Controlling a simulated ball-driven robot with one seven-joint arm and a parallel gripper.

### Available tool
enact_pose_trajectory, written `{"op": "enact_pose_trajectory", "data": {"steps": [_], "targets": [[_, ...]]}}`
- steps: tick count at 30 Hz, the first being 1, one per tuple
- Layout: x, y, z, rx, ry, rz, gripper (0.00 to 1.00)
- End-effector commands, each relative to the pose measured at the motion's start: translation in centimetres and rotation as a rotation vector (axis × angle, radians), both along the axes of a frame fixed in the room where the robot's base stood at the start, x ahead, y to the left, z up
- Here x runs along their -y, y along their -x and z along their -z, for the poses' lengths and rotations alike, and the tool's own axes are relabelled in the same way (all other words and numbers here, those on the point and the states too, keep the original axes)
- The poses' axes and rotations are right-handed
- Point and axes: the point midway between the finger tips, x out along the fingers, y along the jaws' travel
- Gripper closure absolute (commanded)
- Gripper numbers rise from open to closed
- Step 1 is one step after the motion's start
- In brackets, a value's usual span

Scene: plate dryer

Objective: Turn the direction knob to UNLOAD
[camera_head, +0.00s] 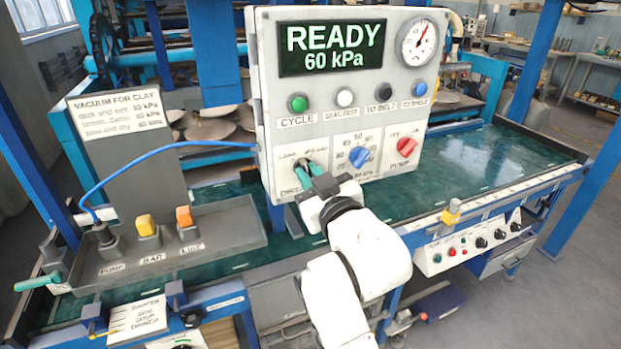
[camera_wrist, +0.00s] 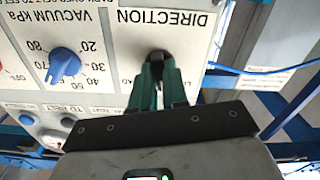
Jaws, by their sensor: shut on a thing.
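The control panel (camera_head: 262,100) faces me with its display reading READY, 60 kPa. The dark direction knob (camera_head: 303,163) is at the panel's lower left, under small load and unload labels that are partly covered. In the upside-down wrist view the knob (camera_wrist: 158,56) sits beside the word DIRECTION. My gripper (camera_head: 309,172) is at the panel, its green fingers closed around the knob. The fingers (camera_wrist: 159,78) hide most of the knob in the wrist view, so I cannot tell which label it points at.
A blue vacuum knob (camera_head: 359,157) and a red pump knob (camera_head: 406,146) sit right of the direction knob. Several buttons are above them. A grey tray (camera_head: 225,240) with plugs and a blue hose (camera_head: 165,150) lie to the left.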

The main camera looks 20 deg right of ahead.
Motion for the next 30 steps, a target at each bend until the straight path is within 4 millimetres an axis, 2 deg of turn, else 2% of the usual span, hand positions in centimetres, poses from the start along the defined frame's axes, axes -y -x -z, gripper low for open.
{"op": "enact_pose_trajectory", "data": {"steps": [21,30], "targets": [[-0.08,-0.01,0.23,-0.002,-0.676,-0.001,1.0],[-0.07,-0.01,0.21,-0.003,-0.895,0.0,1.0]]}}
